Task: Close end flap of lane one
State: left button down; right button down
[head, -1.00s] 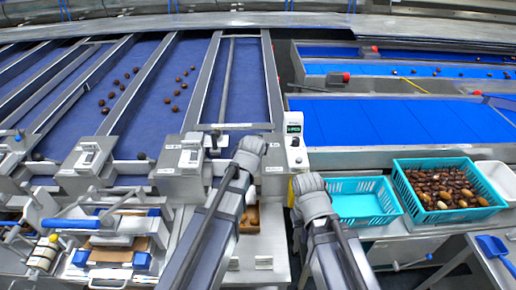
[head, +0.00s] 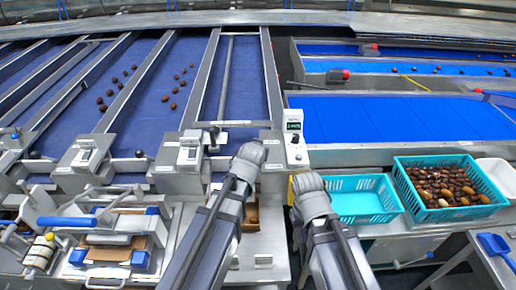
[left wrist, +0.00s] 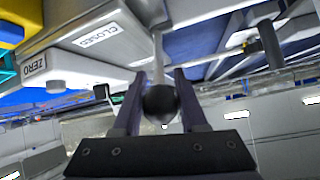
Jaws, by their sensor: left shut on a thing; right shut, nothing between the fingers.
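My left gripper (left wrist: 160,88) is shut on a round black knob (left wrist: 161,104) in the left wrist view. A thin pale rod runs up from the knob between the fingers. A housing marked CLOSED (left wrist: 96,36) is close by. In the head view my left gripper (head: 250,153) is at the front end of the lane with the long grey bar; its fingers and the knob are hidden there. The flap itself cannot be made out. My right gripper (head: 309,184) is shut and empty, left of the empty turquoise crate (head: 362,220).
Similar black knobs (head: 140,154) stand at the neighbouring lane ends. A small display box (head: 293,125) stands just beyond my grippers. A turquoise crate of dates (head: 399,178) and a white bowl (head: 498,176) are at the right. A blue-handled press (head: 66,222) is at the left.

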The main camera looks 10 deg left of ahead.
pick_arm(q)
jog(key=c, duration=0.8)
grip_release()
jog(key=shift+r, duration=0.1)
jog(key=shift+c, duration=0.2)
jog(key=o, duration=0.3)
jog(key=shift+s, duration=0.2)
jog(key=shift+o, duration=0.4)
jog(key=shift+w, duration=0.1)
pick_arm(e)
jog(key=shift+s, duration=0.1)
jog(key=shift+r, duration=0.1)
pick_arm(q)
jog(key=shift+s+r+p, duration=0.45)
jog(key=p+v, duration=0.3)
jog(key=v, duration=0.3)
jog(key=shift+s+p, duration=0.3)
pick_arm(e)
jog(key=r, duration=0.1)
jog(key=s+d+r, duration=0.1)
jog(key=r, duration=0.2)
jog(key=shift+s+d+r, duration=0.2)
jog(key=shift+s+r, duration=0.05)
